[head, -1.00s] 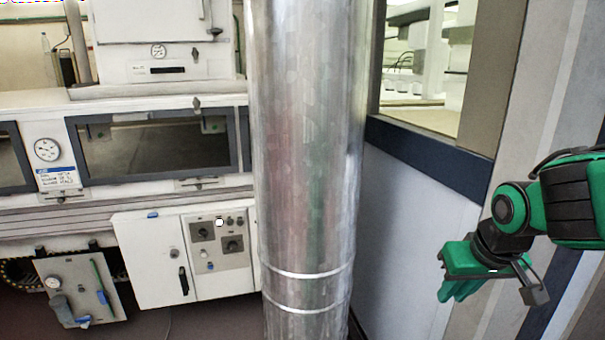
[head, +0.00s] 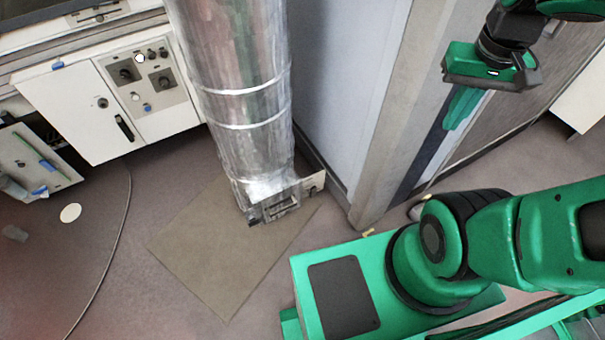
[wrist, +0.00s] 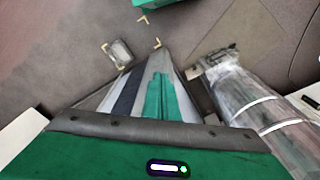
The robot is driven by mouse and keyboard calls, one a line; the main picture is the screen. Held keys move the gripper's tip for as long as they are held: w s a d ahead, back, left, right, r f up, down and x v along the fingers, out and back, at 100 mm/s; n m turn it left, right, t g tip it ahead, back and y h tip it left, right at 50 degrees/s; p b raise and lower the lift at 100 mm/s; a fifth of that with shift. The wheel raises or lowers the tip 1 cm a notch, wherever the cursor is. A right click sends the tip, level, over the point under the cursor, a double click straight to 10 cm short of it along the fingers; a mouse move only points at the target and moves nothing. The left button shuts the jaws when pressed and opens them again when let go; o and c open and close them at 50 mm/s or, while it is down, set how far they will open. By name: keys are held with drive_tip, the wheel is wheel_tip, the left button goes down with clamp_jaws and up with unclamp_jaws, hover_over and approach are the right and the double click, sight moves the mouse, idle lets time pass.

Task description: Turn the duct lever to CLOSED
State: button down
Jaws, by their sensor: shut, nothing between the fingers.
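The silver round duct (head: 238,100) comes down to the floor at the middle of the head view. A boxy metal fitting (head: 283,204) with a flat plate is at its foot. I cannot make out a lever or a CLOSED mark on it. In the wrist view the duct (wrist: 245,95) lies at the right, with its foot fitting (wrist: 214,66) toward the picture middle. My gripper (head: 464,108) is up at the right of the head view, well apart from the duct. Its green fingers (wrist: 158,95) are together and empty.
A flat tan mat (head: 215,255) lies on the floor around the duct's foot. A white control cabinet (head: 110,100) with knobs stands to the left. A wall panel (head: 350,75) is close on the duct's right. A thin cable (head: 115,240) crosses the floor at left.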

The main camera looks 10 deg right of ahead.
drive_tip(key=w+a+n+t, duration=0.2)
drive_tip(key=w+a, duration=0.3)
drive_tip(key=w, duration=0.5)
drive_tip(key=n+h, duration=0.1)
drive_tip(key=n, duration=0.1)
hover_over(313, 192)
drive_tip(key=s+a, duration=0.1)
drive_tip(key=s, duration=0.1)
wheel_tip(313, 192, down, 19)
drive_tip(key=w+a+f+t+h, duration=0.1)
drive_tip(key=a+f, duration=0.2)
drive_tip(key=f, duration=0.8)
drive_tip(key=w+a+f+h, duration=0.1)
drive_tip(key=w+a+f, duration=0.15)
drive_tip(key=f, duration=0.95)
drive_tip(key=s+f+n+t+h, duration=0.1)
drive_tip(key=s+f, duration=0.3)
drive_tip(key=f, duration=0.8)
drive_tip(key=s+f+n+t, duration=0.1)
drive_tip(key=s+f+n, duration=0.15)
drive_tip(key=f, duration=0.95)
drive_tip(key=x, duration=0.8)
drive_tip(key=shift+f+m, duration=0.45)
drive_tip(key=shift+r, duration=0.1)
